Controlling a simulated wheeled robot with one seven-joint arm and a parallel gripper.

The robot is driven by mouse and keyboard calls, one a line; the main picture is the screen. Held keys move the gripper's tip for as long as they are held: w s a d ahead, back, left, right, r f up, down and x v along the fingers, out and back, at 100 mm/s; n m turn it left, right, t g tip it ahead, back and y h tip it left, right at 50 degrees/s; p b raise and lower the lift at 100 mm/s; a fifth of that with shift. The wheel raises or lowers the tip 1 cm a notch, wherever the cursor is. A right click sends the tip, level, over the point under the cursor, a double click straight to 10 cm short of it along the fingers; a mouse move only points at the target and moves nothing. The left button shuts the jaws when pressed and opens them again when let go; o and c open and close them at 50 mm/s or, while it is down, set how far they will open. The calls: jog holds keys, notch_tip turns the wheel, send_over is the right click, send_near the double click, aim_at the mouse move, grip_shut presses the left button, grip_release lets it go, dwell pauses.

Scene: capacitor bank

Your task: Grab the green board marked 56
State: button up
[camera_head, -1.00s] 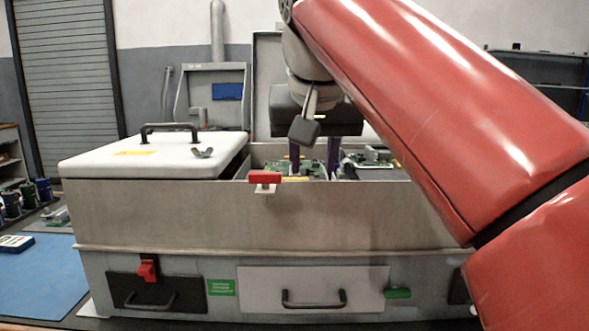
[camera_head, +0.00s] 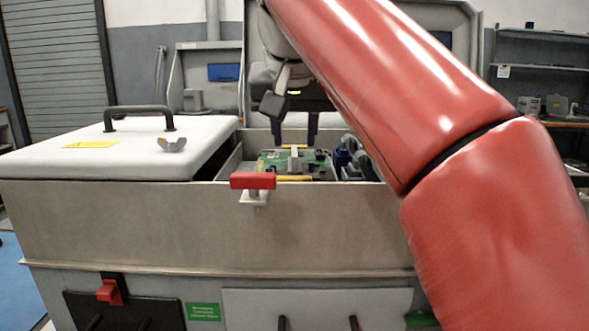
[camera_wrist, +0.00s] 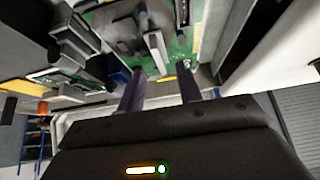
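A green circuit board (camera_head: 270,157) with grey and dark parts lies in the open bay of the large metal cabinet (camera_head: 120,225). Yellow strips show at its near and far edges; no number is readable. It also shows in the wrist view (camera_wrist: 180,46). My gripper (camera_head: 295,144) is open, its two dark fingers pointing down toward the board's far end. In the wrist view the fingers (camera_wrist: 160,80) stand apart with nothing held between them. I cannot tell whether the fingertips touch the board.
A white lid (camera_head: 115,150) with a black handle covers the left bay. A red-handled clamp (camera_head: 253,181) sits on the front wall's rim. Blue and dark components (camera_head: 345,158) lie right of the board. A raised lid (camera_head: 365,18) stands behind.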

aim_at(294, 150)
jog(key=x, duration=0.3)
jog(key=shift+f, duration=0.15)
jog(key=shift+c, duration=0.4)
grip_shut()
